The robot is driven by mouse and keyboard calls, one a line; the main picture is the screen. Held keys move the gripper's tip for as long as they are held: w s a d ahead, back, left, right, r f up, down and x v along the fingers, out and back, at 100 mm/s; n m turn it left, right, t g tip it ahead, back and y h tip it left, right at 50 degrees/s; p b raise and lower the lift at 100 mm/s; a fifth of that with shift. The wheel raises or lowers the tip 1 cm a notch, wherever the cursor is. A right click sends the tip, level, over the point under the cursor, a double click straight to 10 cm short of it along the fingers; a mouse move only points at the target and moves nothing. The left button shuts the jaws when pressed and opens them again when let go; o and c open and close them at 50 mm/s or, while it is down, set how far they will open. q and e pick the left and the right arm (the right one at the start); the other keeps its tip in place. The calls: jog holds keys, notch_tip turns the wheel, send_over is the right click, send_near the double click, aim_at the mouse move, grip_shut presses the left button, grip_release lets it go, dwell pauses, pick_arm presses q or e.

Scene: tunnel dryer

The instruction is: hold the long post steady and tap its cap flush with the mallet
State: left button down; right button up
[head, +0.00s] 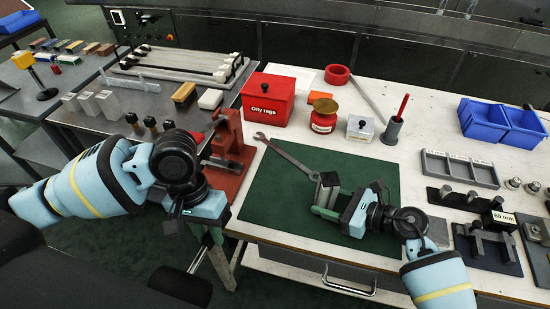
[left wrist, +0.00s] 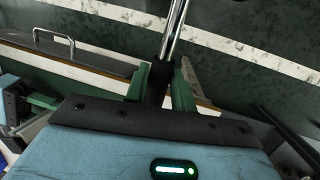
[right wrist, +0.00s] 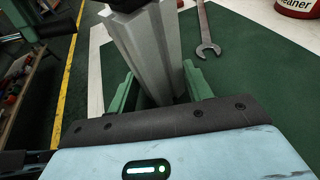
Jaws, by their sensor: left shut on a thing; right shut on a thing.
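My right gripper (head: 326,207) is shut on a grey metal post (head: 328,190) over the green mat. In the right wrist view the post (right wrist: 158,50) stands tilted between the green fingers (right wrist: 155,90), and its upper end runs out at the top edge. My left gripper (head: 212,236) is low at the bench's front left, shut on a black grip (left wrist: 158,82) with a chrome shaft (left wrist: 174,30), which looks like the mallet.
A wrench (head: 288,153) lies on the green mat (head: 280,205). A red vise (head: 228,155) stands beside my left arm. A red box marked Oily rags (head: 268,98), tins, a grey divided tray (head: 460,168) and blue bins (head: 500,122) stand around. The mat's left part is clear.

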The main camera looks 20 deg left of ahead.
dwell(0.8)
pick_arm(q)
jog(key=w+d+r+m+t+y, duration=0.25)
jog(key=d+m+t, duration=0.25)
jog(key=d+m, duration=0.3)
jog(key=w+d+r+m+t+y, duration=0.1)
jog(key=w+d+m+t, duration=0.25)
jog(key=d+m, duration=0.55)
jog(key=w+d+r+m+h, duration=0.1)
jog(key=d+r+m+h, duration=0.7)
jog(key=r+m+h, duration=0.3)
jog(key=m+h, duration=0.3)
jog(key=h, duration=0.1)
jog(key=shift+h, duration=0.35)
jog(key=shift+d, duration=0.1)
jog(key=shift+f, duration=2.2)
jog(key=shift+f, duration=0.1)
